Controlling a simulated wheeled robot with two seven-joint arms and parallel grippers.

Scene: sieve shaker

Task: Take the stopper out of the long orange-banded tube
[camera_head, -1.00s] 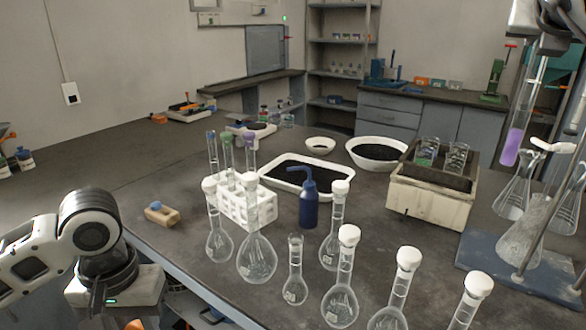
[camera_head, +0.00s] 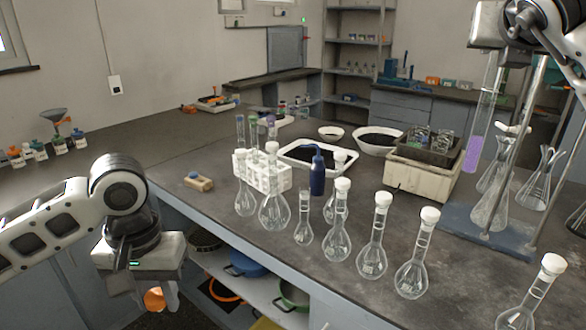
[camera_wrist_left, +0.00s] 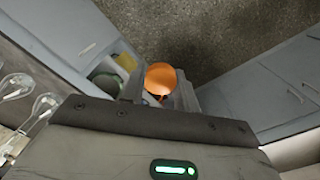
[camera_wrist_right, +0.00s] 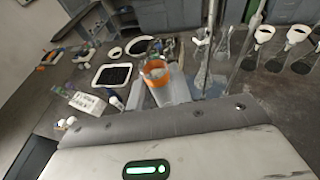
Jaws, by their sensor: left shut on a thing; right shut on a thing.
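My right gripper (camera_head: 489,48) is shut on a long upright glass tube (camera_head: 484,100) at the upper right of the head view. Purple contents (camera_head: 473,154) fill its lower end, which hangs above the bench. In the right wrist view an orange band (camera_wrist_right: 155,70) circles the tube, and no stopper can be made out in its top. My left gripper (camera_head: 152,284) is shut on a round orange piece (camera_head: 154,300) that looks like a stopper. It also shows in the left wrist view (camera_wrist_left: 160,80). It is in front of the bench, far from the tube.
A white rack (camera_head: 262,178) with tubes and several white-capped flasks (camera_head: 372,245) stand on the bench. A blue-based stand (camera_head: 495,232) with flasks is below the tube. A blue bottle (camera_head: 317,176) stands near the black-filled tray (camera_head: 312,168). Open shelves lie under the bench.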

